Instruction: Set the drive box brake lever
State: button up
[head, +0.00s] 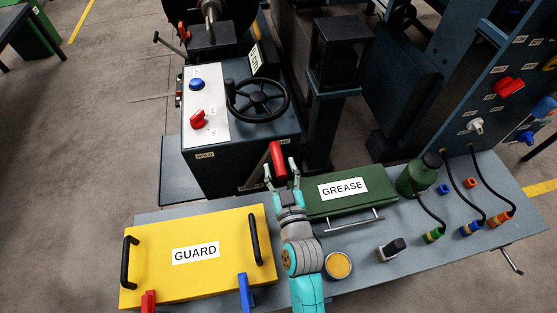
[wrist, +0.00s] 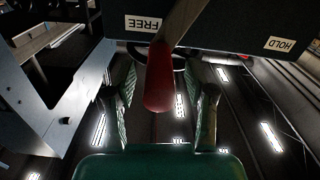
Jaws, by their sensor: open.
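The brake lever is a metal bar with a red grip (head: 278,160), at the front right of the dark drive box (head: 228,172). In the wrist view the red grip (wrist: 160,85) is by the FREE label (wrist: 143,23), and the HOLD label (wrist: 280,44) is farther right. My gripper (head: 281,172) is open, with a finger on each side of the red grip. In the wrist view gaps show between the grip and both fingers. The lever's pivot is out of the wrist view.
A handwheel (head: 258,98), a blue button (head: 197,84) and a red knob (head: 198,118) are on the box top. Below, the bench holds a yellow GUARD cover (head: 190,278), a green GREASE case (head: 345,205), a tin (head: 338,265) and a green bottle (head: 412,180).

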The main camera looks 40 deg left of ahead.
jog(key=shift+x, duration=1.35)
grip_shut()
